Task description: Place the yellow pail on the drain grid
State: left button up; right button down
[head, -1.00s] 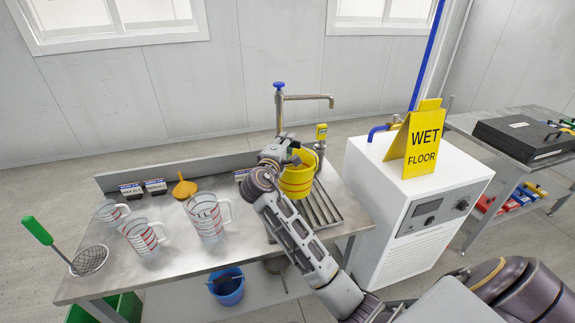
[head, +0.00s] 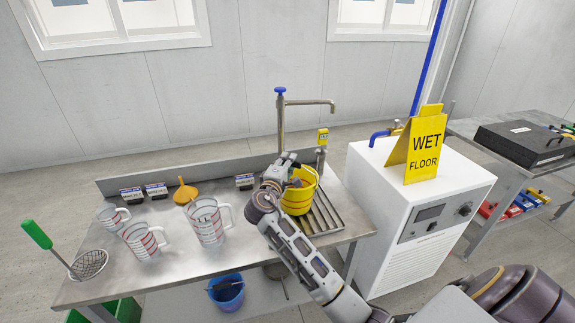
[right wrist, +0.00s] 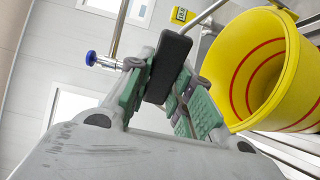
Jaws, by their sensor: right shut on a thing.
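The yellow pail (head: 299,201) with red bands is upright at the left part of the drain grid (head: 327,214), a dark slatted area in the steel bench top. I cannot tell whether its base touches the slats. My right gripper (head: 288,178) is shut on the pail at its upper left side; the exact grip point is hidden. In the right wrist view the gripper pads (right wrist: 180,88) are close to the pail (right wrist: 262,70), whose open mouth shows at the right. My left gripper is not in view.
A tap (head: 281,120) stands behind the grid. A white cabinet with a wet floor sign (head: 418,150) stands close on the right.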

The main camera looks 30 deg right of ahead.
jog(key=shift+f, duration=0.25)
jog(key=c, duration=1.3)
grip_release()
jog(key=v, duration=1.2)
jog(key=shift+b, duration=0.35)
